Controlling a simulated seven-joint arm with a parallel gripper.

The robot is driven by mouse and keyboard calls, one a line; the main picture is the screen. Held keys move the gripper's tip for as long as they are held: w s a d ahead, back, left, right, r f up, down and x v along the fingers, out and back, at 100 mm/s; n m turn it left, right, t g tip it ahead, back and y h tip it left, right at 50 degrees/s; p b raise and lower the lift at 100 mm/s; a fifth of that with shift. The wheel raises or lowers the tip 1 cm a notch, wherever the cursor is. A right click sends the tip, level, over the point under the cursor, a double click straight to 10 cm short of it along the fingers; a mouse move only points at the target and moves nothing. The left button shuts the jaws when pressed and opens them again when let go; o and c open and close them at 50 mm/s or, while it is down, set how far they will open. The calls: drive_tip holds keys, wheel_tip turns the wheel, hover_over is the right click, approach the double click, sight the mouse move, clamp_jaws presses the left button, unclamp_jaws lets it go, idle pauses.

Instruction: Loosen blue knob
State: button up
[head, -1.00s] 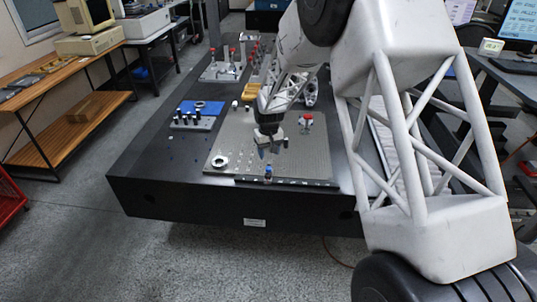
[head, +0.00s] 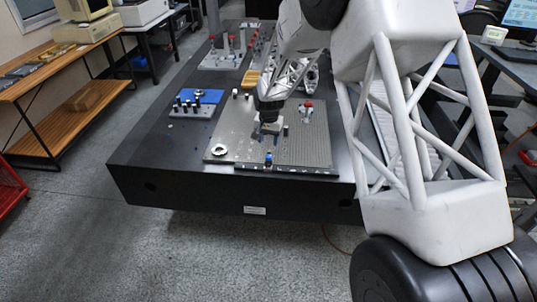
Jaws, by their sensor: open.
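The blue knob (head: 268,157) is small and sits at the front edge of the grey perforated plate (head: 305,148), on the dark granite table. My gripper (head: 270,131) is above the plate, a little behind and above the knob, apart from it in the picture. Its jaws are open and nothing shows between them. The fingers are small in this view and their exact height over the plate is hard to tell.
A red-topped part (head: 308,106) stands on the plate to the right of my gripper. A white ring (head: 219,150) lies at the plate's front left corner. A blue plate (head: 198,97) with several dark pins is farther left. The granite's left front (head: 150,150) is clear.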

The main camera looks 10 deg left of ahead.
sight(268, 156)
drive_tip(key=shift+m, duration=0.9)
drive_tip(key=shift+f, duration=0.1)
drive_tip(key=shift+f, duration=3.85)
drive_tip(key=shift+c, duration=0.4)
drive_tip(key=c, duration=0.9)
drive_tip(key=shift+o, duration=0.2)
